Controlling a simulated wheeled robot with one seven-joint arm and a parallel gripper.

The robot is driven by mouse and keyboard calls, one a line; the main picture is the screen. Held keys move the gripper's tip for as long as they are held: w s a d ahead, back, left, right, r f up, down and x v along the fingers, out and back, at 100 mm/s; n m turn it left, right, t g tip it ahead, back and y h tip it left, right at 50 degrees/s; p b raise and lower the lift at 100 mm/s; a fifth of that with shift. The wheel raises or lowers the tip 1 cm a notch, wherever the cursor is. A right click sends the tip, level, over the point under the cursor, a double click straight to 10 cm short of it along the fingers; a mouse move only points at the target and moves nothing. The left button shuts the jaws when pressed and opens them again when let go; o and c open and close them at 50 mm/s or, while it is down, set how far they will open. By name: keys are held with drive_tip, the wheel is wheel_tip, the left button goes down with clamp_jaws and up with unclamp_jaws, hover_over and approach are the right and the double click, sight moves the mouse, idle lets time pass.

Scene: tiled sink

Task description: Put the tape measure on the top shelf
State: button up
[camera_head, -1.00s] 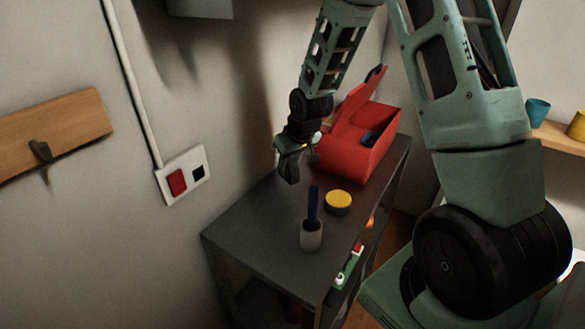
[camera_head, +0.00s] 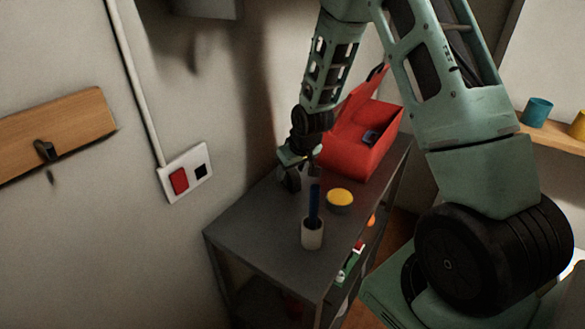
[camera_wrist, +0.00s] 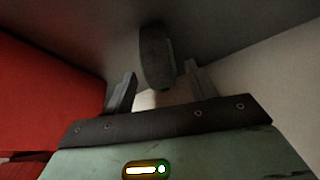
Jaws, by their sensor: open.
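My gripper (camera_head: 291,179) is lowered close over the dark table top, left of the red toolbox. In the wrist view my gripper (camera_wrist: 162,82) has its two fingers apart. A dark grey rounded block (camera_wrist: 155,57) shows between and just beyond the fingertips; it looks like the tape measure, but its markings cannot be made out. I cannot tell whether a finger touches it. In the head view it is not clearly separable from the dark fingers.
The open red toolbox (camera_head: 364,138) stands close beside my gripper. A yellow-topped round tin (camera_head: 340,198) and a white cup (camera_head: 312,234) with a blue-handled tool are nearer on the dark table (camera_head: 262,231). A wooden shelf (camera_head: 552,140) with cups is at right. The wall is at left.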

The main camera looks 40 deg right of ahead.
drive_tip(key=b+v, duration=0.1)
drive_tip(key=v, duration=1.1)
drive_tip(key=s+a+r+n+g+y, duration=0.15)
drive_tip(key=s+a, duration=0.25)
drive_tip(key=a, duration=0.4)
drive_tip(key=s+a+r+n, duration=0.1)
drive_tip(key=s+a+n, duration=0.15)
drive_tip(key=a, duration=0.55)
drive_tip(key=s+a+r+n+g, duration=0.1)
drive_tip(key=s+a+n, duration=0.1)
drive_tip(key=s+a, duration=0.3)
drive_tip(key=s+a+r+n+g, duration=0.1)
drive_tip(key=s+a, duration=0.4)
drive_tip(key=s, duration=0.9)
drive_tip(key=shift+s+n+g+h, duration=0.15)
drive_tip(key=shift+n+g+h, duration=0.2)
drive_tip(key=shift+n+g, duration=0.25)
